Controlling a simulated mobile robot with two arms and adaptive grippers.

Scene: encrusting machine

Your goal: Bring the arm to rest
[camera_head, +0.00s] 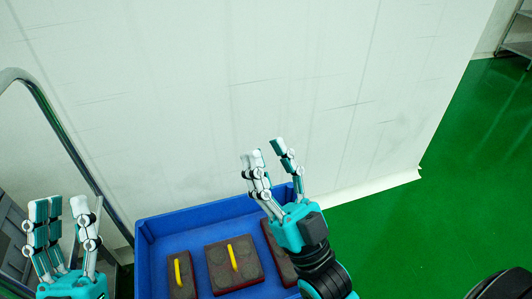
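My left gripper (66,232) is at the lower left, beside the metal rail, with its fingers pointing up and spread apart, empty. My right gripper (270,152) is near the middle, above the right side of the blue crate. Its teal and white fingers point up and to the left, apart, with nothing visible between them. The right wrist hides part of the crate's right side.
A blue crate (190,218) holds several dark blocks, two with yellow handles: a left block (176,288) and a middle block (247,272). A white wall (220,80) stands behind. A curved metal rail (62,128) is at left. Green floor (460,180) is clear at right.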

